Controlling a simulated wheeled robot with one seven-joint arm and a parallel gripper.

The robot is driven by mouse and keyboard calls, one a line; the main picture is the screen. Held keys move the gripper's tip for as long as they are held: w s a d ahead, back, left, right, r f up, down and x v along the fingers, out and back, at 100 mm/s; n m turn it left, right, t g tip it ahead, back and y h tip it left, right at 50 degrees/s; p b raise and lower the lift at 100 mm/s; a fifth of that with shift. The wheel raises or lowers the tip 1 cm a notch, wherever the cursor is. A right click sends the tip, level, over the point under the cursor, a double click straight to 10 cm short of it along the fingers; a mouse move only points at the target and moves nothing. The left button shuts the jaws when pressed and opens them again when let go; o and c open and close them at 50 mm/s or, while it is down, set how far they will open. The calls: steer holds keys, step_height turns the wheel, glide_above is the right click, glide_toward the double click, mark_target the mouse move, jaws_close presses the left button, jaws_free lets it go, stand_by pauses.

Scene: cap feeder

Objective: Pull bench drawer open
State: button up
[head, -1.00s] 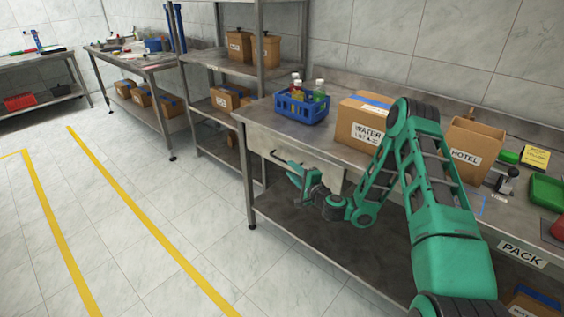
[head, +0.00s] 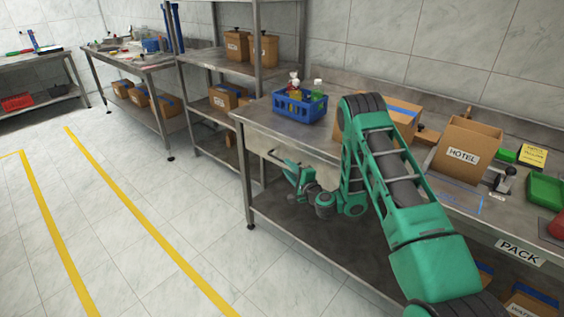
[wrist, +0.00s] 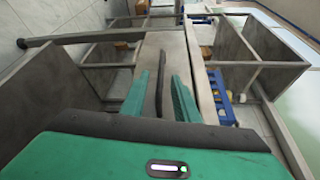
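The bench drawer (head: 258,143) has a pale front under the left end of the steel bench top and looks shut. Its dark bar handle (wrist: 160,82) shows in the wrist view, lying lengthwise between my fingers. My gripper (wrist: 160,97) is open, one green finger on each side of the handle, with a visible gap on both sides. In the head view my gripper (head: 287,166) is in front of the drawer. My arm hides the drawer's right part there, and contact with the handle cannot be made out.
On the steel bench top (head: 255,112) stand a blue crate (head: 299,107) with bottles, a cardboard box (head: 405,110) partly behind my arm, and a HOTEL box (head: 467,150). A lower shelf (head: 290,222) lies below the drawer. The floor (head: 170,220) at left is clear.

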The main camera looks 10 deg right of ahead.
mark_target(279, 159)
steer(key=shift+x, duration=4.05)
steer(key=shift+r, duration=0.15)
